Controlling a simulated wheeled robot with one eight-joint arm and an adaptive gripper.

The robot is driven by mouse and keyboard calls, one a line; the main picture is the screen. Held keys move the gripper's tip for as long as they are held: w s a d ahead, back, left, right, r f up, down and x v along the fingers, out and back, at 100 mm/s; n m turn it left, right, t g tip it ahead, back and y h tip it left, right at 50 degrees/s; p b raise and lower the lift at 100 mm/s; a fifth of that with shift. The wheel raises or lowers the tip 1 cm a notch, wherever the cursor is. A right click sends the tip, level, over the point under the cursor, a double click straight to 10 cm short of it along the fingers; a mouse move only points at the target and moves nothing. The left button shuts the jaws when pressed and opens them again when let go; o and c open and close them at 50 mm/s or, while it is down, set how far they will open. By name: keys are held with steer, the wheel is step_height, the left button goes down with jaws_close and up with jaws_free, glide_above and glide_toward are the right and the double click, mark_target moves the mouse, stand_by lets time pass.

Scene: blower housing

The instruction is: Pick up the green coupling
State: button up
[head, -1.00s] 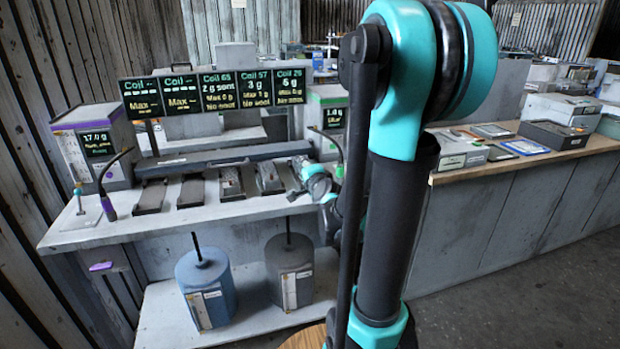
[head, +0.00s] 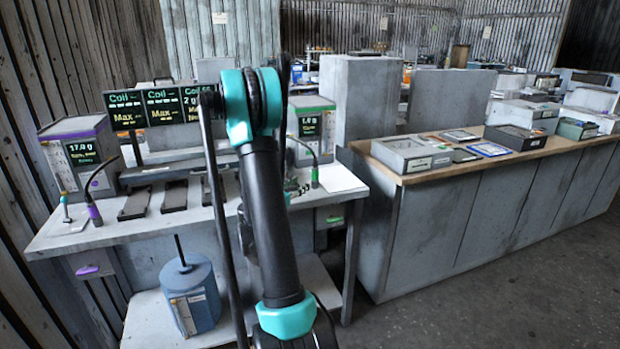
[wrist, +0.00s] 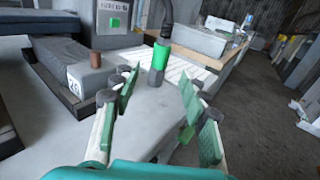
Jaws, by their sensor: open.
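The green coupling (wrist: 159,57) is a bright green sleeve with a dark lower end, on the tip of a black hose in the wrist view. It stands upright just beyond my fingertips, between the lines of the two fingers. In the head view the green coupling (head: 315,176) hangs at the right end of the grey bench. My gripper (wrist: 158,98) is open, with green-padded fingers apart and nothing between them. In the head view my arm hides most of my gripper.
A grey block marked 26 (wrist: 92,78) with a brown knob lies left of my fingers. A green-topped scale unit (head: 311,128) stands behind the coupling. A purple-tipped hose (head: 93,212) is at the bench's left. A long wood-topped counter (head: 440,165) runs right; floor is clear before it.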

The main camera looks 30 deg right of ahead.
mark_target(313, 175)
steer(key=x, duration=0.9)
steer(key=shift+d, duration=0.2)
steer(key=x, duration=0.4)
steer(key=shift+d+f, duration=0.2)
steer(key=shift+w+d, duration=0.25)
steer(key=shift+d, duration=0.2)
jaws_close()
